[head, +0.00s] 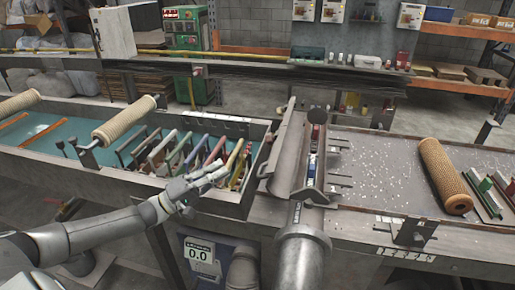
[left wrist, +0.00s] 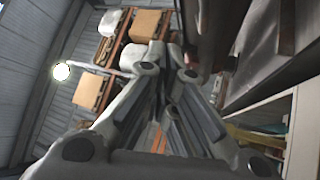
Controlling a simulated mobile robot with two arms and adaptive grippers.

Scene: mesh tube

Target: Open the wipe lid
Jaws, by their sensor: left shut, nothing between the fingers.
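A long grey metal flap (head: 285,155) stands tilted up along the left side of the narrow central slot in the head view. It looks like the wipe lid, but I cannot tell for certain. My left gripper (head: 222,172) is left of the flap, over the front rim of the teal trough. Its fingers are together, point right and hold nothing. A gap remains between the fingertips and the flap. In the left wrist view the fingers of my left gripper (left wrist: 166,75) converge, with nothing between them. My right gripper is not in view.
The teal trough (head: 75,157) holds a row of coloured bars and tan mesh rollers. A mesh tube (head: 444,176) lies on the grey table at right.

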